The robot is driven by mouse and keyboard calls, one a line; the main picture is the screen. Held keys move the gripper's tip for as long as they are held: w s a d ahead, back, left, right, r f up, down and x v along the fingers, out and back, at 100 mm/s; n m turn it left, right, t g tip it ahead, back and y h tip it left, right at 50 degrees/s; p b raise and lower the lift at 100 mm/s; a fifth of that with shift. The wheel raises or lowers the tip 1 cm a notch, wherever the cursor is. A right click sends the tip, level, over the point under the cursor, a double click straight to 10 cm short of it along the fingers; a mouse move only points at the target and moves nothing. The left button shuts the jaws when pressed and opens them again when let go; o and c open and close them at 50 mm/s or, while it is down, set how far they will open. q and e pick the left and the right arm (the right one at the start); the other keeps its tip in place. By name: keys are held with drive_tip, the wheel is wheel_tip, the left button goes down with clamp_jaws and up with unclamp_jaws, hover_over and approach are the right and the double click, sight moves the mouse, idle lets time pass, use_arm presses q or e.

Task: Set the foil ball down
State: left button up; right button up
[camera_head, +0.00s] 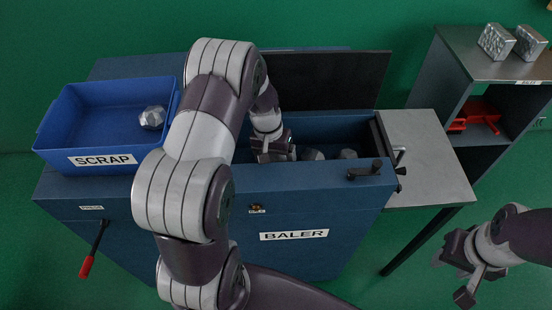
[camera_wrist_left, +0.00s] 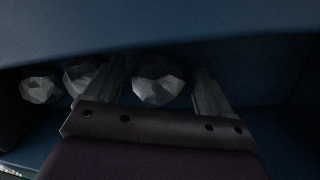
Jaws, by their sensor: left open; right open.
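My left gripper (camera_head: 275,152) reaches down into the open chamber of the blue baler (camera_head: 240,215). In the left wrist view its two fingers stand apart, with a grey faceted foil ball (camera_wrist_left: 158,80) between them, a gap showing to the right finger. Two more foil balls, one outermost (camera_wrist_left: 41,88) and one partly behind the left finger (camera_wrist_left: 78,76), lie to the left. In the head view two balls, one nearer (camera_head: 312,154) and one farther right (camera_head: 347,154), show beside the gripper. My right gripper (camera_head: 455,278) is open and empty at the lower right.
A blue SCRAP bin (camera_head: 75,125) on the left of the baler holds another foil ball (camera_head: 152,117). The baler's dark lid (camera_head: 330,78) stands open behind. A grey side table (camera_head: 425,150) is clear. A shelf (camera_head: 480,60) at right carries two foil blocks and red tools.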

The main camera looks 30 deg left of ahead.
use_arm(q)
wheel_tip(320, 180, up, 11)
drive_tip(key=a, duration=0.2)
drive_tip(key=shift+m+t+y, duration=0.3)
drive_tip(key=shift+m+y, duration=0.4)
drive_tip(key=shift+m, duration=0.1)
drive_tip(key=s+d, duration=0.2)
drive_tip(key=s+d+r, duration=0.1)
drive_tip(key=s+d, duration=0.4)
drive_tip(key=shift+s+d+r, duration=0.15)
drive_tip(key=shift+s+d, duration=0.1)
drive_tip(key=shift+s, duration=0.05)
drive_tip(key=shift+m, duration=0.4)
drive_tip(key=s, duration=0.1)
drive_tip(key=s+d, duration=0.1)
drive_tip(key=s, duration=0.1)
drive_tip(key=s+d, duration=0.1)
drive_tip(key=s, duration=0.1)
drive_tip(key=shift+s+d+f, duration=0.25)
drive_tip(key=shift+f, duration=0.1)
